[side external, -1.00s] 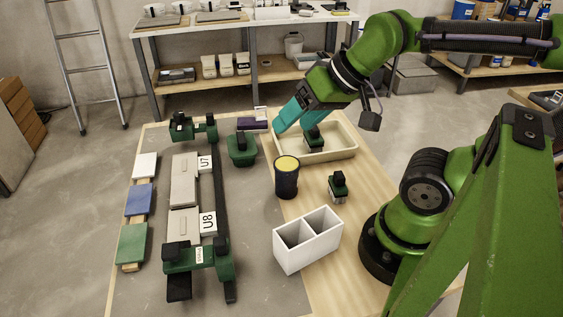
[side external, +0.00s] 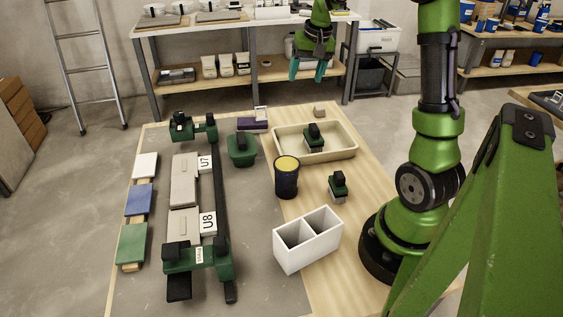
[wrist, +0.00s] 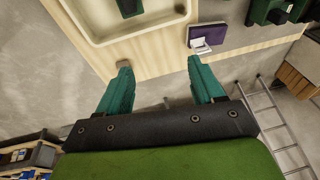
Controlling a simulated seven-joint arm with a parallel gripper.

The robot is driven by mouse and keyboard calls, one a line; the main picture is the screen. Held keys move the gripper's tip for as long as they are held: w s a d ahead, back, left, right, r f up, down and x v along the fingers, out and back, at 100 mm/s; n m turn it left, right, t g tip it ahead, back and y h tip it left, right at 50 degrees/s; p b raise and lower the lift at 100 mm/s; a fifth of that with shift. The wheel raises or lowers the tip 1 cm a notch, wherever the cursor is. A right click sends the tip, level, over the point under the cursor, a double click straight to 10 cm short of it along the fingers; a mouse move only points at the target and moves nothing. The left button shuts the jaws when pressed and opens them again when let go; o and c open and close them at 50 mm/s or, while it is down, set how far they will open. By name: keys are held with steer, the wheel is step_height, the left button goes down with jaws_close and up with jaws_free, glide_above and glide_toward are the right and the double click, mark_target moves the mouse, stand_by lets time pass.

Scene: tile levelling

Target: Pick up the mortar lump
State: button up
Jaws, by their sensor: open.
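A small pinkish-beige block (side external: 319,110), which looks like the mortar lump, sits on the wooden board just beyond the far edge of the beige tray. My gripper (side external: 307,72) is open and empty, raised above and beyond the far edge of the table. In the wrist view, its two teal fingers (wrist: 160,70) are spread apart with only floor and board edge between them.
The beige tray (side external: 348,151) holds a green-and-black tool (side external: 314,138). A purple block (side external: 252,125) with a white piece lies left of it. A dark canister with a yellow top (side external: 287,177), a white two-compartment box (side external: 307,240) and tile rails stand nearer.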

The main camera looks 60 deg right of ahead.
steer(key=d+f+g, duration=0.2)
steer(key=d+f, duration=0.2)
steer(key=d, duration=0.9)
glide_above(320, 107)
steer(key=a, duration=0.1)
steer(key=shift+h, duration=0.3)
steer(key=f, duration=0.9)
steer(key=shift+s+a, duration=0.15)
steer(key=shift+s, duration=0.05)
steer(key=shift+w+d+f, duration=0.1)
steer(key=shift+d+f, duration=0.1)
steer(key=shift+f, duration=0.75)
steer(key=shift+w+d+f, duration=0.1)
steer(key=shift+d+f, duration=0.15)
steer(key=shift+f, duration=0.65)
steer(key=shift+d+f, duration=0.2)
steer(key=shift+f, duration=0.75)
steer(key=c, duration=1.2)
